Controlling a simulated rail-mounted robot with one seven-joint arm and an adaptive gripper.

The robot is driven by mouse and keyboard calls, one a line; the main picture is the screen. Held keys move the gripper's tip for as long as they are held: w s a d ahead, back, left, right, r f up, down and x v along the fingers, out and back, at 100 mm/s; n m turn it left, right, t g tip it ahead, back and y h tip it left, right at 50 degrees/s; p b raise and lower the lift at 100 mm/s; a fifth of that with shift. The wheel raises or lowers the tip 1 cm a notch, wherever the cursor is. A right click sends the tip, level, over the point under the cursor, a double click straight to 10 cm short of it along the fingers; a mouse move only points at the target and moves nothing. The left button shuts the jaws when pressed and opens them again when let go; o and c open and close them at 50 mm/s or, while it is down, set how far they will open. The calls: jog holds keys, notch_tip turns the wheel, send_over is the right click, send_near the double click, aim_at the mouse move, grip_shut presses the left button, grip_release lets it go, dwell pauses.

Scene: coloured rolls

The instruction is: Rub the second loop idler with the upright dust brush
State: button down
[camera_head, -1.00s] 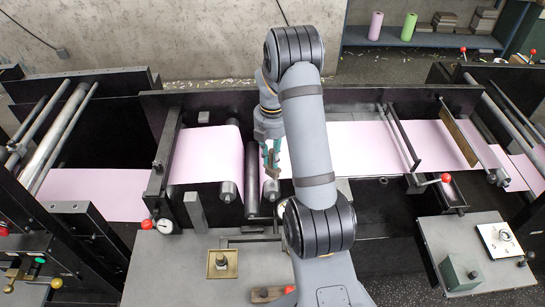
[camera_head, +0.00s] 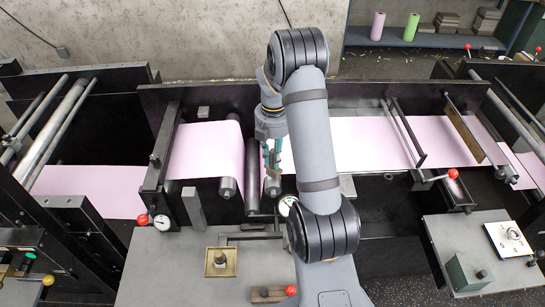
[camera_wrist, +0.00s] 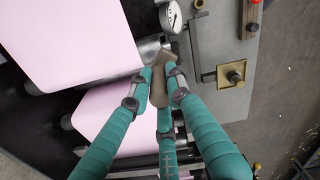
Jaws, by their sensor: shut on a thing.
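My gripper (camera_head: 272,145), with teal fingers, points down above the pink web machine in the head view. It is shut on the dust brush (camera_wrist: 158,86), a brown-tan piece between the fingertips in the wrist view. The brush (camera_head: 273,161) also shows small in the head view. Its end is close to a short silver roller (camera_wrist: 149,50), which seems to be the second loop idler; this roller end also shows in the head view (camera_head: 272,187). I cannot tell whether brush and roller touch. The fingers and brush hide part of the roller.
Other rollers lie to the left, one with a silver end (camera_head: 228,188) under the pink web (camera_head: 205,150). A dial gauge (camera_wrist: 172,17) stands close to the fingers.

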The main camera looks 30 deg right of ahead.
notch_tip(320, 180, down, 4)
jog(key=b, duration=0.3)
jog(key=shift+f, duration=0.25)
jog(key=shift+w+d+r+p, duration=0.1)
jog(key=shift+w+d+p, duration=0.15)
jog(key=shift+w+p, duration=0.25)
jog(key=shift+w+d+f+p, duration=0.25)
jog(key=shift+w+d+p, duration=0.1)
jog(key=shift+w, duration=0.4)
jog(key=shift+w+d+p, duration=0.3)
jog(key=shift+w, duration=0.35)
jog(key=s+b, duration=0.1)
jog(key=s+a, duration=0.1)
jog(key=s+b, duration=0.1)
jog(key=shift+s+a+f+b, duration=0.2)
jog(key=shift+s+a+b, duration=0.1)
jog(key=shift+s+a, duration=0.1)
notch_tip(320, 180, up, 3)
jog(key=shift+w+p, duration=0.1)
jog(key=shift+p, duration=0.8)
jog(key=shift+r+p, duration=2.45)
jog(key=shift+r, duration=0.3)
